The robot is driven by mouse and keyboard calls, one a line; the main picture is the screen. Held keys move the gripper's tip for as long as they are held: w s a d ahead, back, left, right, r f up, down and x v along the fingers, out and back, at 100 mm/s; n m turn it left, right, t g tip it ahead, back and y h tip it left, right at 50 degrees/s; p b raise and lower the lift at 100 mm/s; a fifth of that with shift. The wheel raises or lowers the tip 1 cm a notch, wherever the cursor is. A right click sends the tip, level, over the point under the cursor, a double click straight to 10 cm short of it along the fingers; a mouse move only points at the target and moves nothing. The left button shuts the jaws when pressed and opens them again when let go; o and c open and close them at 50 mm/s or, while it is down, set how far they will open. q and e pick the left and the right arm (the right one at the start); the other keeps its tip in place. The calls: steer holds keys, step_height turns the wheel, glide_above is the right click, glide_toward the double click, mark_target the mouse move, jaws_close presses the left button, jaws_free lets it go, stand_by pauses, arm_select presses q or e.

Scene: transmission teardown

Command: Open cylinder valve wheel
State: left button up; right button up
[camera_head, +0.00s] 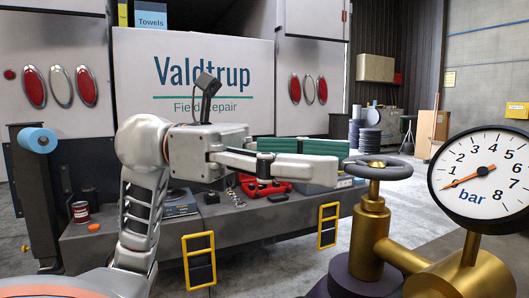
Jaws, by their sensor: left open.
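The cylinder valve wheel (379,168) is a dark grey ring on a brass valve body (371,235) at the right front. My left gripper (336,166) comes in from the left, level with the wheel, and is open. Its pale fingers point right and their tips end at the wheel's left rim. I cannot tell whether they touch the rim. The fingers partly overlap in this view. A round pressure gauge (484,195) marked in bar stands on the valve's right. Its orange needle points to the lower left, near the low end. My right gripper is not in view.
Behind the arm is a grey truck bumper (285,219) with two yellow-framed steps (199,261). A blue roll (38,139) is at the left. Open floor extends behind the valve.

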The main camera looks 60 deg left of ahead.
arm_select(q)
steer(key=v, duration=0.6)
steer(key=shift+s+a, duration=0.2)
steer(key=shift+a, duration=0.15)
